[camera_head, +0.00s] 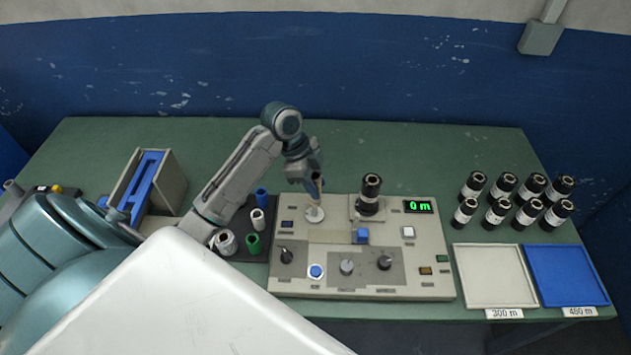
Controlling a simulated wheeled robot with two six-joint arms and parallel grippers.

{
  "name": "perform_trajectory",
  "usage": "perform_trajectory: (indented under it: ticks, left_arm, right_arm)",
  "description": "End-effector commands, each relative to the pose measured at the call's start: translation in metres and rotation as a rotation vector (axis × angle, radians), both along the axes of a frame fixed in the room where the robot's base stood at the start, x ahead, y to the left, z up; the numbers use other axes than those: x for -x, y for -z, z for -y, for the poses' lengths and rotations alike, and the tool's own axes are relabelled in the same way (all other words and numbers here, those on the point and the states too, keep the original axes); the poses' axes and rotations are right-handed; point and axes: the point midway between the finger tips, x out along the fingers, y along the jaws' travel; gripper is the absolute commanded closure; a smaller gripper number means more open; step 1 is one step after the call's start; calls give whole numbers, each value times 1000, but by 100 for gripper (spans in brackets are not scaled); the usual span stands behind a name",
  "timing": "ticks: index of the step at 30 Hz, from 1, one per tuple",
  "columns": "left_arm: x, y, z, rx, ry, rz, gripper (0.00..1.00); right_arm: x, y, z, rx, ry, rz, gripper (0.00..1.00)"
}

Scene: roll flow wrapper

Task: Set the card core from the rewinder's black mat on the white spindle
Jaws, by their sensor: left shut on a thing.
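My left gripper (314,183) reaches in over the grey rewinder panel (330,250) and is shut on a small tan piece, the card core (315,192), mostly hidden by the fingers. The core is roughly upright, directly over the round white spindle base (315,215). I cannot tell whether it is around the spindle or just above it. The black mat (262,198) lies left of the panel, partly hidden by my arm. My right gripper is not in view.
On the mat stand a blue core (261,195), a white one (257,220), a green one (253,243) and a white roll (226,242). A black roll (370,190) stands on the panel. Several black rolls (525,213) stand right, behind a white tray (458,260) and a blue tray (592,270).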

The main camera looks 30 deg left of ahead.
Motion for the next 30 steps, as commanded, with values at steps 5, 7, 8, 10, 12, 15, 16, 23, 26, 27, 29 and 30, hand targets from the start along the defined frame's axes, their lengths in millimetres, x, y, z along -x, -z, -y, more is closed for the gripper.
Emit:
perform_trajectory:
  ticks: [5, 7, 8, 10, 12, 15, 16, 23, 26, 27, 29, 30]
  left_arm:
    - [0, 12, 0, 0, 0, 1, 90]
    - [0, 12, 0, 0, 0, 1, 90]
    - [0, 11, 0, 0, 0, 1, 90]
    - [0, 11, 0, 0, -1, 1, 90]
    - [0, 11, 0, 0, -1, 1, 90]
    - [0, 11, 0, 0, -1, 1, 90]
    - [0, 10, 0, 0, -1, 1, 90]
    - [0, 9, 0, 0, -1, 0, 90]
    - [-1, 10, 0, 0, -1, 1, 90]
    - [-1, 10, 0, 0, -1, 1, 90]
    - [-1, 10, 0, 0, -1, 1, 90]
    - [-1, 10, 0, 0, -1, 1, 90]
  right_arm:
    - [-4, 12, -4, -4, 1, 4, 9]
    - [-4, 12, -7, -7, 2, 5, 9]
    - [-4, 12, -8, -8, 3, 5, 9]
    - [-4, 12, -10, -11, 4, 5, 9]
    - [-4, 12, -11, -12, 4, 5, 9]
    - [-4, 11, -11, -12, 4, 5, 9]
    - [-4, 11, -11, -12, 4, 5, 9]
    - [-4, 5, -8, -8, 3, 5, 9]
    - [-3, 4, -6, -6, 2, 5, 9]
    - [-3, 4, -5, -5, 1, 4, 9]
    - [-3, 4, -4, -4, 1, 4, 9]
    - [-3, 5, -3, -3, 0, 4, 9]
